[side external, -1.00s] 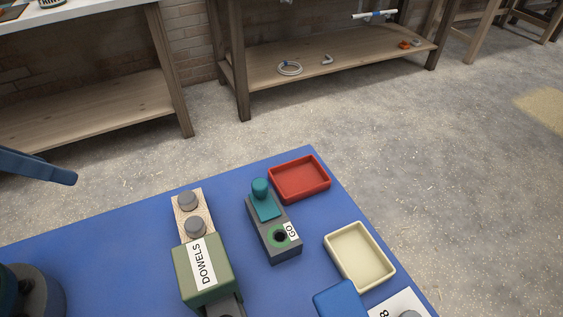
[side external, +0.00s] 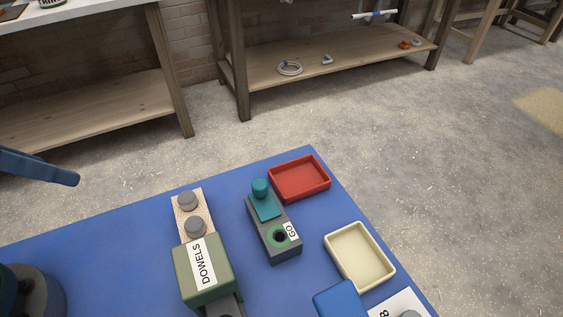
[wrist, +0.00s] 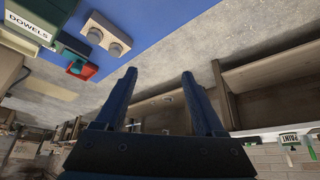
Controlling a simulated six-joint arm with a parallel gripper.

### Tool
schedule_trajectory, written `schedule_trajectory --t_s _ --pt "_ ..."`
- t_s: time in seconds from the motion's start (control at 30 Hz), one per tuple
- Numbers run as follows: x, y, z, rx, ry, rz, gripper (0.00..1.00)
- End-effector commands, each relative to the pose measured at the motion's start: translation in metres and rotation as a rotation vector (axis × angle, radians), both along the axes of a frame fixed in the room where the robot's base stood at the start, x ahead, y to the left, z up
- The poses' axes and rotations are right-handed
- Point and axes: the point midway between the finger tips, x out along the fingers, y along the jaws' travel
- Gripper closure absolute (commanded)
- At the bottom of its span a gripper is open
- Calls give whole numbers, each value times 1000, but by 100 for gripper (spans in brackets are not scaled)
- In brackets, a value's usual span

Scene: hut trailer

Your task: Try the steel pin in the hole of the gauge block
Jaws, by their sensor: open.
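The gauge block (side external: 283,249) is dark grey, with a GO label, a green-ringed dark hole (side external: 280,236) and a teal knobbed piece on its far end. It stands on the blue table top. Two grey round-topped pins (side external: 187,201) stand in a pale speckled block (side external: 181,220) left of it; which one is the steel pin I cannot tell. The speckled block also shows in the wrist view (wrist: 108,36). My gripper (wrist: 158,73) is open with nothing between its fingers, away from the blocks.
A green DOWELS box (side external: 207,272) adjoins the speckled block. A red tray (side external: 300,179) and a cream tray (side external: 331,246) stand right of the gauge block. A blue box (side external: 342,299) is at the front. Blue table top (side external: 110,250) is clear at left. Wooden shelving stands behind.

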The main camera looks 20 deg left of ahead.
Motion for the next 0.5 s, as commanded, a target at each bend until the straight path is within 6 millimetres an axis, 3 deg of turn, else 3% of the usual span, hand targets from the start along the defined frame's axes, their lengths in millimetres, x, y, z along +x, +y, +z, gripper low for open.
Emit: schedule_trajectory --t_s 0.27,0.37,0.5 --pt "0 0 0 14 0 -26 29" --pt "0 0 1 68 0 -128 29" --pt "11 -2 15 217 -11 -412 29"
